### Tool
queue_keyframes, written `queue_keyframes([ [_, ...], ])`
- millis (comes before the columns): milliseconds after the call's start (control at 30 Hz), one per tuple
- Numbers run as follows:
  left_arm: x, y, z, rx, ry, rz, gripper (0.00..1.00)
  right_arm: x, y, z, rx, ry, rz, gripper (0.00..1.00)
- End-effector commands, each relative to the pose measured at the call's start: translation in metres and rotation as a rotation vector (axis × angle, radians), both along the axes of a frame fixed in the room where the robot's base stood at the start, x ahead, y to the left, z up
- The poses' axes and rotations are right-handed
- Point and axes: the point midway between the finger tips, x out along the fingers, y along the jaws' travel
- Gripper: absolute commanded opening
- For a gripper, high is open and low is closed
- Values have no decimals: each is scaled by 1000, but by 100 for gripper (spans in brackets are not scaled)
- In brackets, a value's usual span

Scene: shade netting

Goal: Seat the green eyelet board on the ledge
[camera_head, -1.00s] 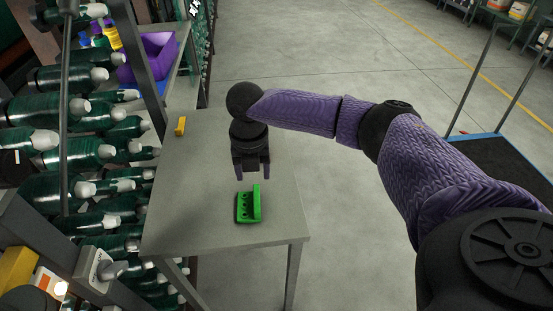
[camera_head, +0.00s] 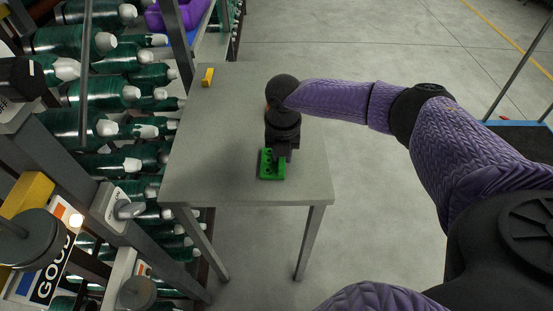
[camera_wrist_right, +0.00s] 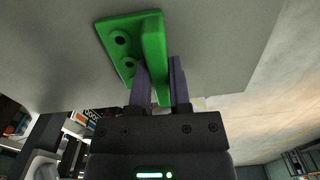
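The green eyelet board (camera_head: 266,165) lies on the grey table near its front edge. It has a flat plate with dark holes and an upright fin. My right gripper (camera_head: 281,157) is over the board and hides part of it. In the right wrist view, the fingers (camera_wrist_right: 162,85) stand close together on both sides of the fin of the green board (camera_wrist_right: 153,45) and look shut on it. The plate appears to lie flat on the tabletop. My left gripper is not in view. I cannot tell which surface is the ledge.
The grey table (camera_head: 225,130) is mostly bare, with a small yellow block (camera_head: 207,77) at its back left. A rack of green netting rolls (camera_head: 105,92) stands close along the left. A purple bin (camera_head: 180,14) is at the back left. Open floor lies right.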

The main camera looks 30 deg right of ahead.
Motion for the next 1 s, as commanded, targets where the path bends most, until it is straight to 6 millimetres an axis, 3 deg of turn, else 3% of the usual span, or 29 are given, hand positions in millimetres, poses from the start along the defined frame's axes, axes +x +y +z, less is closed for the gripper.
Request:
queue_keyframes([
  [400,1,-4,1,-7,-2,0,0,0,0,2,0,0,0,0],
  [467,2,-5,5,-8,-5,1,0,0,0,11,0,-3,0,0],
  [733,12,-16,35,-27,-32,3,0,1,0,83,0,-6,1,0],
  [833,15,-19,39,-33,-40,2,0,1,0,97,0,-4,0,0],
  [1000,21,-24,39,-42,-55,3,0,-1,3,103,0,-1,-38,0],
])
